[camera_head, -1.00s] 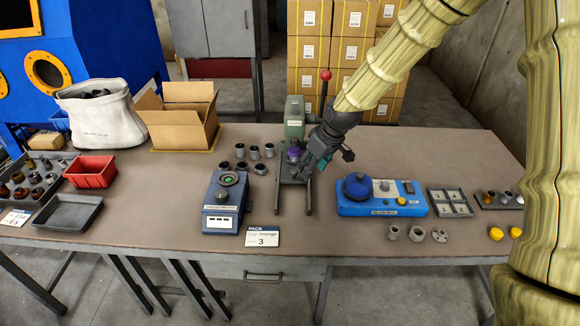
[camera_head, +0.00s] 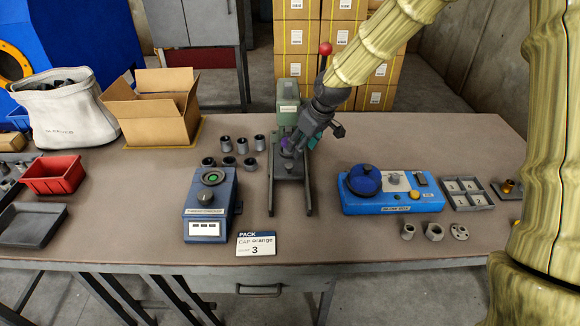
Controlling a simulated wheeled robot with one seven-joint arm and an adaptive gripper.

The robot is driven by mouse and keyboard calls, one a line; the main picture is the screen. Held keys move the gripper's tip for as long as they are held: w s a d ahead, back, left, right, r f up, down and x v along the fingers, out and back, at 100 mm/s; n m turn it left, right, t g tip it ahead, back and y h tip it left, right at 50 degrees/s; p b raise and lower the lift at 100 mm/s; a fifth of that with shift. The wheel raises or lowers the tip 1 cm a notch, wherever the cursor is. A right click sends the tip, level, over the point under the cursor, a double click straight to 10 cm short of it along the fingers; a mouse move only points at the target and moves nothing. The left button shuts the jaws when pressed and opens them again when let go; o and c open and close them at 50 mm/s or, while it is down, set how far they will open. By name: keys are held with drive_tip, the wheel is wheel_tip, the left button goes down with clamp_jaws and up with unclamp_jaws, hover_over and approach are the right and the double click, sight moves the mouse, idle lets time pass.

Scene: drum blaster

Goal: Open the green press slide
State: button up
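The green press (camera_head: 287,98) stands at the back middle of the table, with a dark grey two-railed base reaching toward the front and a red-knobbed lever (camera_head: 325,48) at its upper right. My gripper (camera_head: 292,146) is at the front of the press, low between the column and the rails. A teal patch shows at my gripper. The slide itself is hard to make out behind my gripper, and the finger gap is too small to judge.
Several grey cups (camera_head: 228,145) stand left of the press, behind a blue device (camera_head: 210,205) with a green-lit top. A blue machine (camera_head: 390,192) is to the right, with grey fittings (camera_head: 433,231) before it. A PACK card (camera_head: 256,243) lies near the front edge.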

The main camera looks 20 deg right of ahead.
sight(289, 166)
drive_tip(key=shift+p+x, duration=0.65)
drive_tip(key=shift+x, duration=4.75)
drive_tip(key=shift+a, duration=0.15)
drive_tip(key=shift+s, duration=0.1)
clamp_jaws()
